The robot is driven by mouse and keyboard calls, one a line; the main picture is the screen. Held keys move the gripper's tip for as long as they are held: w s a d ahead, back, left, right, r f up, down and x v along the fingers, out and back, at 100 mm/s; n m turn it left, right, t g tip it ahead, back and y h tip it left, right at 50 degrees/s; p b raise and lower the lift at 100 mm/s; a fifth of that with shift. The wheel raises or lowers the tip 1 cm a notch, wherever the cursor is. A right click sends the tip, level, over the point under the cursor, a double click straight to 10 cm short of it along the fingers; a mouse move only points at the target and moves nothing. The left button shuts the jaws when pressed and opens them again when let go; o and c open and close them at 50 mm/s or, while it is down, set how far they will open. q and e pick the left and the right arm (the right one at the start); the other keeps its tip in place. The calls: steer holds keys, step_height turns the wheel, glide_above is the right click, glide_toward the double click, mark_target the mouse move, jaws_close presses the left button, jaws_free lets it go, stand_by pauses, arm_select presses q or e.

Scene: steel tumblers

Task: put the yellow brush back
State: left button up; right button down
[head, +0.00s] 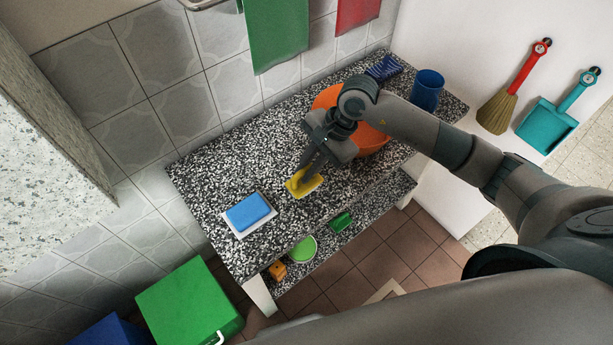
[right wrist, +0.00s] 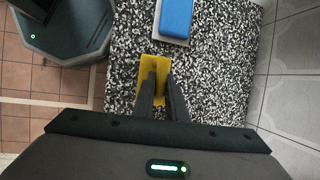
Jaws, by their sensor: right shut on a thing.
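The yellow brush (head: 307,187) is at the speckled counter (head: 213,180), near the middle of its front half. I cannot tell whether it rests on the counter or is just above it. My right gripper (head: 302,176) comes down over it from the back and is shut on it. In the right wrist view, the fingers (right wrist: 160,80) close on the middle of the yellow brush (right wrist: 152,62), hiding part of it. My left gripper is not in view.
A blue block (head: 248,211) on a white tray (head: 269,231) lies left of the brush. An orange bowl (head: 372,139), blue cup (head: 427,90) and dark blue brush (head: 384,67) stand behind. A lower shelf holds a green bowl (head: 302,250). A red-handled brush (head: 497,113) and teal dustpan (head: 546,126) hang right.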

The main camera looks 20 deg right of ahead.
mark_target(317, 177)
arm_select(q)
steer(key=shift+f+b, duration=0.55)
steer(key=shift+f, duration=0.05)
arm_select(e)
steer(key=shift+f, duration=1.95)
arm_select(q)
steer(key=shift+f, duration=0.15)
arm_select(e)
steer(key=shift+f, duration=0.1)
steer(key=c, duration=1.8)
jaws_free()
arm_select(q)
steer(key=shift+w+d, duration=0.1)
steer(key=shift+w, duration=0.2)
arm_select(e)
steer(key=shift+o, duration=0.2)
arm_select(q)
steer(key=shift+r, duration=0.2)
